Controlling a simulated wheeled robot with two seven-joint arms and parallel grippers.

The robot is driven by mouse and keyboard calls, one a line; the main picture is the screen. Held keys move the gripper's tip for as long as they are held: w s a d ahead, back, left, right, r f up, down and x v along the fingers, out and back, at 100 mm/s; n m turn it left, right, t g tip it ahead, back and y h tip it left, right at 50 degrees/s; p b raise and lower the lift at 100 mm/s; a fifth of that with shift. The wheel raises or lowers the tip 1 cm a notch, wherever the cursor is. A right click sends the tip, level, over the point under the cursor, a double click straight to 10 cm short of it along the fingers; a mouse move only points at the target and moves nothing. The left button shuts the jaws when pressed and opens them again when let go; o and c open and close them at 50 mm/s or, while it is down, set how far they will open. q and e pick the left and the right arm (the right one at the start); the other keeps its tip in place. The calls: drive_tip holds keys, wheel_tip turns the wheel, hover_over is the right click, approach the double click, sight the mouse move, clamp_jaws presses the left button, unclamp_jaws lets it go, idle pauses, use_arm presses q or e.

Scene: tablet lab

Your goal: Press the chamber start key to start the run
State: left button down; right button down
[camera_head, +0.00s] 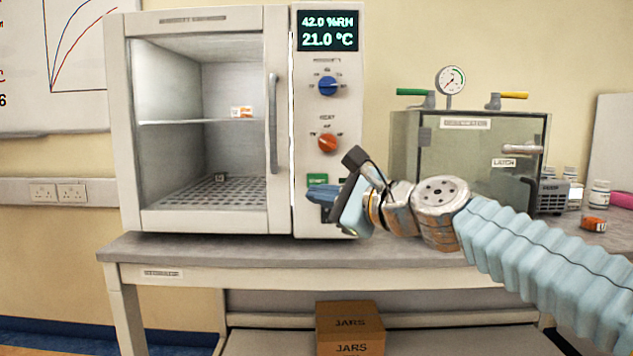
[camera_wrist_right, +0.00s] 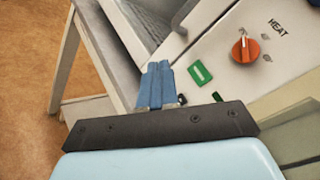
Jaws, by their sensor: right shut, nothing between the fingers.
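The humidity chamber (camera_head: 205,222) stands on the bench with its glass door shut. The green start key (camera_head: 317,180) is low on its control panel, under the orange heat knob (camera_head: 328,143). In the right wrist view the start key (camera_wrist_right: 200,73) lies just right of my fingertips, clear of them. My right gripper (camera_head: 311,193) is shut and empty, its blue fingers pointing at the lower panel just below the key; its fingers also show in the wrist view (camera_wrist_right: 157,68). Whether they touch the panel I cannot tell. A dark part below the key is mostly hidden by the gripper. My left gripper is out of view.
The display (camera_head: 328,31) reads 42.0 %RH and 21.0 °C. A blue knob (camera_head: 328,86) sits above the heat knob. A desiccator cabinet (camera_head: 475,160) stands behind my right arm. Small bottles (camera_head: 599,194) stand at the right. A jars box (camera_head: 350,322) is beneath the bench.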

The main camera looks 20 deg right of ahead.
drive_tip(key=shift+w, duration=0.1)
approach(307, 181)
drive_tip(key=shift+s+a+p+x, duration=0.1)
drive_tip(key=shift+a+p+x, duration=0.05)
drive_tip(key=shift+x, duration=0.65)
drive_tip(key=shift+s+a+p+x, duration=0.1)
drive_tip(key=shift+a+p+x, duration=0.05)
drive_tip(key=shift+x, duration=0.65)
drive_tip(key=shift+s+a+p+x, duration=0.1)
drive_tip(key=shift+a+p+x, duration=0.05)
drive_tip(key=shift+x, duration=0.6)
drive_tip(key=shift+w, duration=0.15)
drive_tip(key=shift+w, duration=0.3)
drive_tip(key=shift+w+d+p, duration=0.15)
drive_tip(key=shift+w+p, duration=0.15)
idle(0.7)
idle(0.3)
drive_tip(key=shift+s+f, duration=0.1)
drive_tip(key=shift+s, duration=0.6)
